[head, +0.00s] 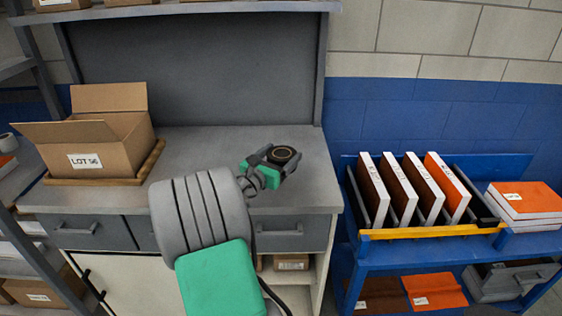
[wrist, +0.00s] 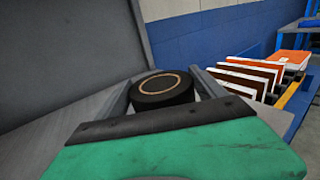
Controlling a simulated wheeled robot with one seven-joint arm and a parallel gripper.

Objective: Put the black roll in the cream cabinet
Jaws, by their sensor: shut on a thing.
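The black roll (head: 285,154) is a short black cylinder with a tan ring on its top face. My gripper (head: 273,156) is shut on it over the right part of the grey workbench. In the wrist view the roll (wrist: 162,88) sits upright between the two grey fingers. I cannot tell whether it touches the bench top. The cream cabinet (head: 125,282) is under the bench, with a cream door and a dark handle at the lower left. The door looks shut. My arm hides part of the cabinet front.
An open cardboard box (head: 115,150) marked LOT 56 stands on a wooden board at the bench's left. Grey drawers (head: 280,232) run under the top. An open shelf with a small box (head: 291,263) is below the drawers.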

